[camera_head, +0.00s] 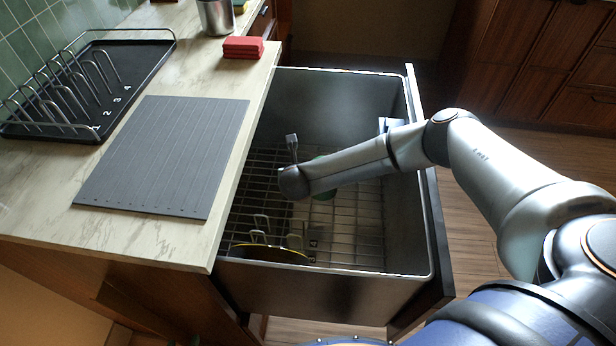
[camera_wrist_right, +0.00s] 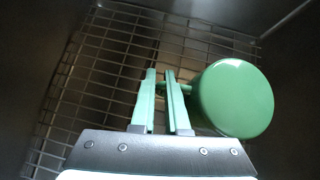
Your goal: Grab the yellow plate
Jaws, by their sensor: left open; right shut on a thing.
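The yellow plate (camera_head: 270,254) is at the near end of the deep metal basin (camera_head: 340,93) in the head view. Only its upper edge shows, a dark face with a thin yellow rim, by wire prongs; its lower part is hidden. My right arm reaches into the basin from the right. In the right wrist view my right gripper (camera_wrist_right: 160,74) is shut on the handle of a green round cup-like thing (camera_wrist_right: 235,98), above the wire grid. In the head view, my arm mostly hides this green thing. My left gripper is not in either view.
A counter (camera_head: 155,245) lies left of the basin, with a grey mat (camera_head: 165,155), a black dish rack (camera_head: 130,75), red sponges (camera_head: 243,47) and a metal pot (camera_head: 215,17). The basin's walls and rim surround the wire grid (camera_head: 350,235). Wooden cabinets stand behind.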

